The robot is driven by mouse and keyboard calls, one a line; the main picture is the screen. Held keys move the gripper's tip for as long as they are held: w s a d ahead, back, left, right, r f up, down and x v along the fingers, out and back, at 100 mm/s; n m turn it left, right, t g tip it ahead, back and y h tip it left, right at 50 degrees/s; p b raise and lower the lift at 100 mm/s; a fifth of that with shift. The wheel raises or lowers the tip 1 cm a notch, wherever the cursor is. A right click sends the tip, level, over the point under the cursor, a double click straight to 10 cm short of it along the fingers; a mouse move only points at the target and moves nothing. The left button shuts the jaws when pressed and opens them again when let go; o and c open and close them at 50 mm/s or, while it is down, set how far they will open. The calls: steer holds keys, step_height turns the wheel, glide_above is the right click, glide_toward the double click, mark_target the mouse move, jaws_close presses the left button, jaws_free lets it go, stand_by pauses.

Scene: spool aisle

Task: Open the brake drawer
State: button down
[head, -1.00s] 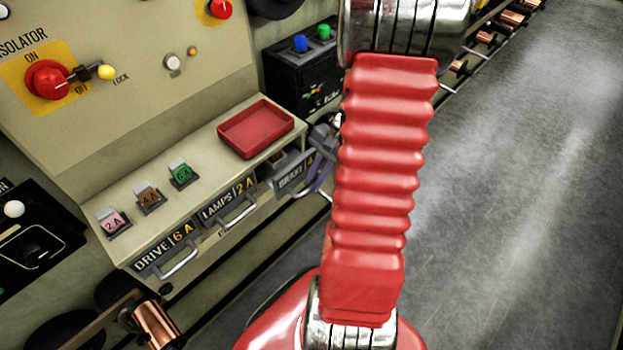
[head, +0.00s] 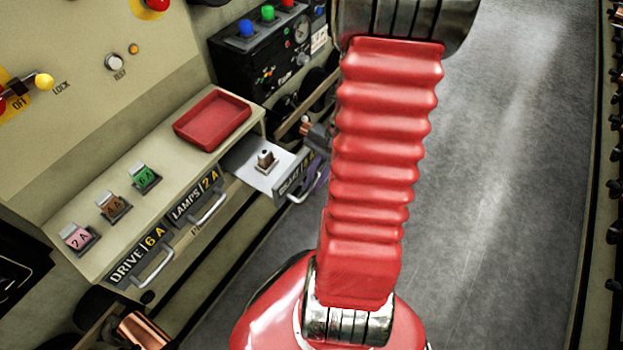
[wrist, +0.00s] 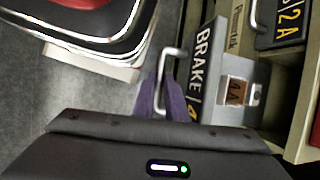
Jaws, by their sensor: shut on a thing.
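The brake drawer (head: 248,168) stands pulled out from the bench in the head view, its pale inside showing. A small brown and white fuse block (head: 265,160) sits in it. My gripper's purple fingers (wrist: 166,98) are shut on the drawer's metal handle (wrist: 168,62). In the head view my gripper (head: 318,172) is partly hidden behind my red arm.
The lamps drawer (head: 197,195) and drive drawer (head: 138,256) are shut. A red tray (head: 212,119) and several fuse blocks, one green (head: 144,178), sit on the bench top. A black control box (head: 268,58) stands behind. Grey floor (head: 500,180) is open at right.

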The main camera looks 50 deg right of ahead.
steer(key=c, duration=1.8)
jaws_free()
steer(key=shift+o, duration=0.2)
steer(key=shift+d+r, duration=0.1)
steer(key=v, duration=1.3)
steer(key=shift+d+r, duration=0.15)
steer(key=shift+r, duration=0.1)
steer(key=shift+s, duration=0.1)
